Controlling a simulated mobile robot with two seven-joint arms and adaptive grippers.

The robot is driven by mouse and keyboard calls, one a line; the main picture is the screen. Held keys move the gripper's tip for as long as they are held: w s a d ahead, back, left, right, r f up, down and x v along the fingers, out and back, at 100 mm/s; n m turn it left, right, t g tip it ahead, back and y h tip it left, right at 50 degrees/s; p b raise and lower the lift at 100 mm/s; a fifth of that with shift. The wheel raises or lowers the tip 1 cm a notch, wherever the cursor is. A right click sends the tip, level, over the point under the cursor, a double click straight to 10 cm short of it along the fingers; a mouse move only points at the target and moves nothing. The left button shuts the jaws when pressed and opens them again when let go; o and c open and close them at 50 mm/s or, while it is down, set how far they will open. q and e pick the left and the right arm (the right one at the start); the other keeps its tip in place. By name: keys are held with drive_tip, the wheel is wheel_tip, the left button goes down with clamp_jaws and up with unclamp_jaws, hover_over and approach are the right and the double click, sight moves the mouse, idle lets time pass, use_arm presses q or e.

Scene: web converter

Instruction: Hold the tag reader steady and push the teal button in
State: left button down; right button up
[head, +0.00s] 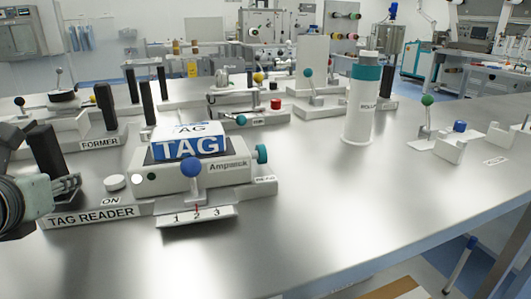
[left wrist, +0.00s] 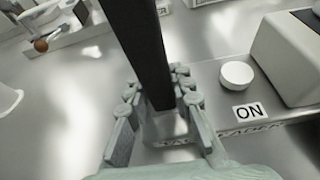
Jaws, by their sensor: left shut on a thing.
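The tag reader (head: 165,178) is a light grey box with a blue "TAG" sign and a blue-ball lever, on a base labelled "TAG READER". The teal button (head: 262,153) sticks out from the box's right side, well to the right of my left gripper (head: 68,186). A black upright post (head: 46,152) stands at the base's left end. In the left wrist view my left gripper (left wrist: 158,105) is shut on this black post (left wrist: 140,45), one finger on each side, low near its foot. My right gripper is in neither view.
A white round "ON" button (head: 115,182) sits beside the post. A 1-2-3 scale plate (head: 197,215) lies in front of the box. The former station (head: 100,142) is behind, and a white-and-teal roller (head: 361,105) stands to the right.

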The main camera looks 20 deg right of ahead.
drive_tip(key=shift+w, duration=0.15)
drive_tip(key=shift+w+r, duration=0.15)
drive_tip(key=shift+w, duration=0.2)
use_arm(q)
drive_tip(key=shift+r, duration=0.3)
drive_tip(key=shift+w+f, duration=0.1)
drive_tip(key=shift+f, duration=0.45)
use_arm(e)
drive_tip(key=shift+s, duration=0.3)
use_arm(q)
drive_tip(key=shift+f, duration=0.1)
